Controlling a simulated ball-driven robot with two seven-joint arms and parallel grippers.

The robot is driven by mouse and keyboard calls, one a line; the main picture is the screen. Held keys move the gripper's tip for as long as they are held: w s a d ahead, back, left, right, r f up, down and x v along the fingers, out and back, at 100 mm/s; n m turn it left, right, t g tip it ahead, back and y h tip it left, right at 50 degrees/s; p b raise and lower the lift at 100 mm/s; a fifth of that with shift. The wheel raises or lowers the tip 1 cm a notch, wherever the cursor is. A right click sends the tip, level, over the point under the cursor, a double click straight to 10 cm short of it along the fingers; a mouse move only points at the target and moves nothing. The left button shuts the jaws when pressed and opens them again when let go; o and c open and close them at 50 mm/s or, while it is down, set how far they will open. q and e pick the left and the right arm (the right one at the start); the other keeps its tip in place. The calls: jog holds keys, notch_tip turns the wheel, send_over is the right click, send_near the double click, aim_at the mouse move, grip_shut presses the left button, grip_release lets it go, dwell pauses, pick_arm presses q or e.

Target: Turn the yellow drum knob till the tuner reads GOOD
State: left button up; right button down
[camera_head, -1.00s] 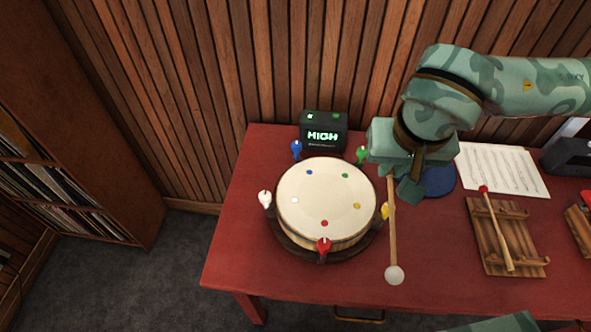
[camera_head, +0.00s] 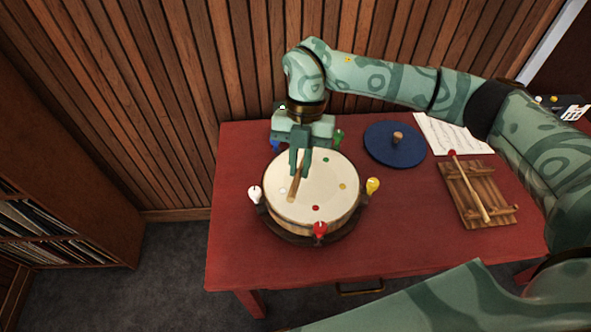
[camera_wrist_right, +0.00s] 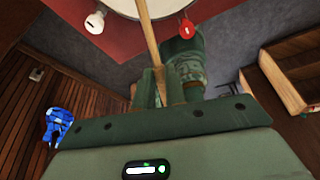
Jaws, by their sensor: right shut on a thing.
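The drum (camera_head: 335,178) stands on the red table, its pale skin facing up. Its yellow knob (camera_head: 373,186) sticks out at the right side, with nothing touching it. My right gripper (camera_head: 300,172) is above the far part of the drum, shut on the wooden stick of a mallet (camera_head: 297,188). The stick slants down over the skin; its white head cannot be made out. In the right wrist view the stick (camera_wrist_right: 152,45) runs between the fingers (camera_wrist_right: 160,88). The tuner (camera_head: 281,108) is almost wholly hidden behind my right gripper; its reading does not show. My left gripper is out of view.
A white knob (camera_head: 255,194), red knob (camera_head: 320,229), green knob (camera_head: 339,136) and partly hidden blue knob (camera_head: 275,146) ring the drum. To the right are a blue disc (camera_head: 385,146), a sheet of music (camera_head: 448,135) and a wooden rack (camera_head: 470,190) with a red-tipped beater.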

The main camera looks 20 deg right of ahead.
jog(key=m, duration=0.2)
jog(key=f+m+y, duration=0.1)
jog(key=f+m+t, duration=0.1)
jog(key=m, duration=0.1)
jog(key=shift+a+m+y, duration=0.25)
jog(key=shift+m+y, duration=0.05)
jog(key=shift+a+f+m+t+b, duration=0.1)
jog(key=shift+f+m+t+b, duration=0.15)
jog(key=shift+f+m+b, duration=0.8)
jog(key=shift+a+f+m+t+b, duration=0.15)
jog(key=shift+f+b, duration=0.4)
jog(key=shift+f, duration=1.05)
jog(key=shift+d+f+m+t+b, duration=0.1)
jog(key=shift+f+m+t+b, duration=0.2)
jog(key=shift+f+m+b, duration=0.75)
jog(key=shift+f+n, duration=0.25)
jog(key=shift+n, duration=0.1)
jog(key=shift+p, duration=0.3)
notch_tip(320, 180, up, 2)
jog(key=shift+r+p, duration=0.15)
jog(key=shift+p, duration=0.9)
